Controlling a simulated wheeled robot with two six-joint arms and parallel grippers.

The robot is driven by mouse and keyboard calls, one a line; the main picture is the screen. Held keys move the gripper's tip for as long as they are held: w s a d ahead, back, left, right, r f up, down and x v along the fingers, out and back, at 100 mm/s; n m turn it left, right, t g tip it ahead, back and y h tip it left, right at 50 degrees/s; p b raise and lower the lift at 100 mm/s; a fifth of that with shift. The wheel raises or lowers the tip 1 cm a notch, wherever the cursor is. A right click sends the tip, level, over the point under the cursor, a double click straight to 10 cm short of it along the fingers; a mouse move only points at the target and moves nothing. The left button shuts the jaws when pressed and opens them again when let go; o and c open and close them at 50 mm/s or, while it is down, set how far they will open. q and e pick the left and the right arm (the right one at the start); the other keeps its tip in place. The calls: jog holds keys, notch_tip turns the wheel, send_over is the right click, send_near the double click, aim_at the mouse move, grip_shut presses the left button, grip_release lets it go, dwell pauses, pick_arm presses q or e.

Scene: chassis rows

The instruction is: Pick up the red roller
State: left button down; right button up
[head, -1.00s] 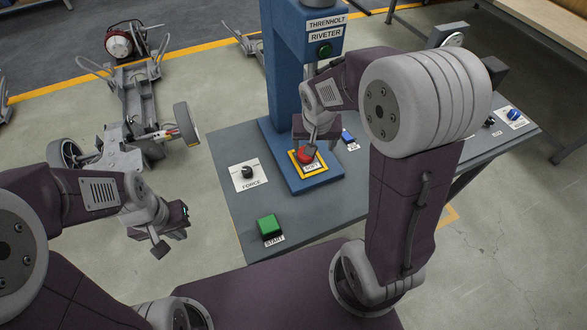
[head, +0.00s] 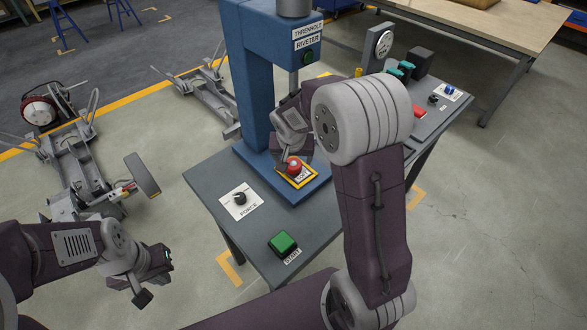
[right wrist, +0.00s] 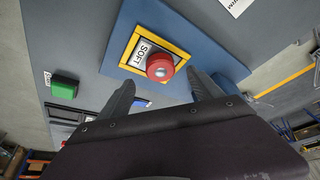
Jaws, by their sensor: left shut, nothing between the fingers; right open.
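A round red piece (head: 293,166) with a silver-grey end stands on a yellow-edged pad marked SOFT (head: 310,174), on the riveter's blue base. It is the only red roller-like thing under my right gripper (head: 299,155). In the right wrist view the red piece (right wrist: 160,67) shows just beyond the two parted fingers of the right gripper (right wrist: 160,84), roughly between them. I cannot tell whether a finger touches it. My left gripper (head: 152,280) is shut and empty, off the bench at the lower left.
The blue riveter (head: 250,90) rises behind the pad. A FORCE knob (head: 240,198) and a green START button (head: 283,243) are at the bench's near left. A dial (head: 383,44), teal-topped items (head: 401,69) and another red item (head: 418,112) are at the right. Chassis frames (head: 80,165) stand left.

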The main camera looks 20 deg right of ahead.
aim_at(293, 164)
jog(key=x, duration=0.4)
jog(key=shift+w+d+f, duration=0.1)
jog(key=shift+f, duration=0.05)
jog(key=shift+w+f, duration=0.25)
jog(key=shift+f, duration=0.15)
jog(key=shift+s+r, duration=0.1)
jog(key=shift+c, duration=0.9)
grip_shut()
